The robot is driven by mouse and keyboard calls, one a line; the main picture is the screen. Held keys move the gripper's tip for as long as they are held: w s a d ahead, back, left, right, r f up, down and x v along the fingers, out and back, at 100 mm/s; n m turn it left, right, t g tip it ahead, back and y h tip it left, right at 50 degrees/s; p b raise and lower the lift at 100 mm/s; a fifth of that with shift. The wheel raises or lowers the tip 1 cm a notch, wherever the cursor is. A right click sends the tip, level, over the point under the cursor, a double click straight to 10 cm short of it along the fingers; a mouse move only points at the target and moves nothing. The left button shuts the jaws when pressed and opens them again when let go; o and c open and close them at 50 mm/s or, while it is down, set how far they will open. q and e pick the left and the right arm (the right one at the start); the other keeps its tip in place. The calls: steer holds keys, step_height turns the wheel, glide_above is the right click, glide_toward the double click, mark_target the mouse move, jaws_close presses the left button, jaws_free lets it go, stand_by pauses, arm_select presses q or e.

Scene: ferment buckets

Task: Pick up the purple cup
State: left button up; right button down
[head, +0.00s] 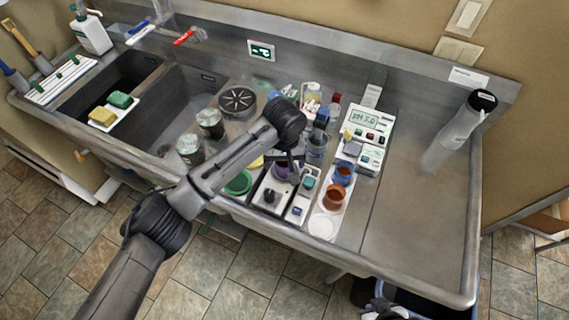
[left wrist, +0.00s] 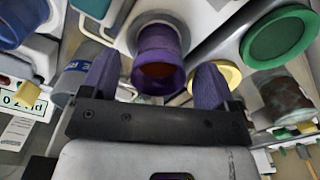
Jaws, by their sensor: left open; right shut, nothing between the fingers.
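The purple cup (head: 280,173) stands on a small scale-like device (head: 270,195) near the front of the steel counter, partly covered by my left gripper (head: 292,168). In the left wrist view the purple cup (left wrist: 158,55) shows between the two purple-grey fingers of my left gripper (left wrist: 156,80), with a reddish-brown inside. The fingers are open, one on each side of the cup, with visible gaps. Whether they reach down to its height is hard to tell. My right gripper (head: 385,309) is only partly visible at the bottom edge, away from the counter, shut and empty.
Jars, bottles and a pH meter (head: 367,122) crowd behind. The counter's right side is mostly clear.

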arm_select(q)
steer(key=shift+f, duration=1.65)
steer(key=c, duration=1)
steer(key=shift+r, duration=0.1)
steer(key=shift+c, duration=0.2)
